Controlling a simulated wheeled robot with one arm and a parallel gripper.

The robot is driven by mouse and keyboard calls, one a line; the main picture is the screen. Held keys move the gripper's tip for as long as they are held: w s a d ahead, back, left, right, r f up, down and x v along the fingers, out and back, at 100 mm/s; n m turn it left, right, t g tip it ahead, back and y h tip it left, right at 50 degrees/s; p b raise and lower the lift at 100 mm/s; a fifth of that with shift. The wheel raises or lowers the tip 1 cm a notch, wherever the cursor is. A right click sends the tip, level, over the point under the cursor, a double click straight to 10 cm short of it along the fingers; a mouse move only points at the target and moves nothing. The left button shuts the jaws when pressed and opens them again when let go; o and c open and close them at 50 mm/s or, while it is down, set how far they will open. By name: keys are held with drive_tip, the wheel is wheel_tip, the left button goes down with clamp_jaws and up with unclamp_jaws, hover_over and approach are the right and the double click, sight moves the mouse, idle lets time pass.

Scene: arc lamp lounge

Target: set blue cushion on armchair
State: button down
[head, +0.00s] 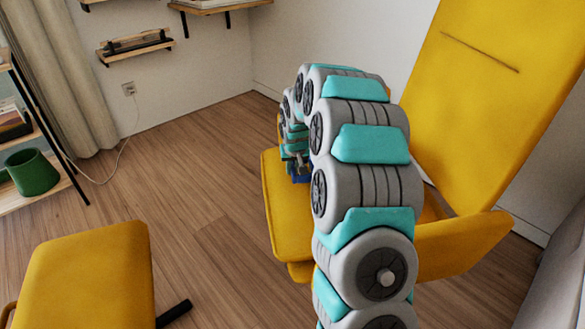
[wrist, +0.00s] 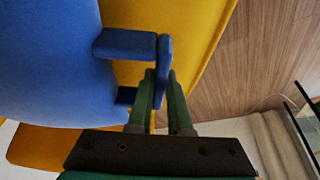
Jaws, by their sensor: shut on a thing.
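The yellow armchair (head: 282,205) stands right of centre in the head view, its tall back to the right. My arm hides much of its seat. The yellow seat also shows in the wrist view (wrist: 204,30). The blue cushion (wrist: 50,60) fills the left of the wrist view, with a handle-like blue piece on its side. My gripper (wrist: 160,90) is shut on that blue piece. In the head view only a sliver of blue (head: 302,178) shows below my gripper (head: 294,158), at the seat. I cannot tell whether the cushion touches the seat.
A yellow footstool (head: 85,270) stands at the lower left. A green pot (head: 32,172) sits on a shelf unit at the left edge, beside a curtain (head: 65,75). Wall shelves (head: 135,45) hang at the back. The wooden floor (head: 190,175) between footstool and armchair is clear.

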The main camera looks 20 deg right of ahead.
drive_tip(key=shift+f, duration=0.1)
drive_tip(key=c, duration=0.8)
unclamp_jaws()
drive_tip(key=shift+c, duration=0.2)
drive_tip(key=shift+s+r, duration=0.2)
drive_tip(key=shift+r, duration=0.4)
drive_tip(key=b+v, duration=0.1)
drive_tip(key=v, duration=0.9)
drive_tip(key=s+a+n+g, duration=0.1)
drive_tip(key=s+a, duration=0.3)
drive_tip(key=s, duration=1.1)
drive_tip(key=s+a+g, duration=0.3)
drive_tip(key=s+a, duration=0.2)
drive_tip(key=s, duration=1)
drive_tip(key=s+a+n+g+y, duration=0.1)
drive_tip(key=s+a, duration=0.4)
drive_tip(key=s, duration=0.9)
drive_tip(key=shift+s+r+n+g, duration=0.3)
drive_tip(key=shift+s+g, duration=0.1)
drive_tip(key=shift+g, duration=0.1)
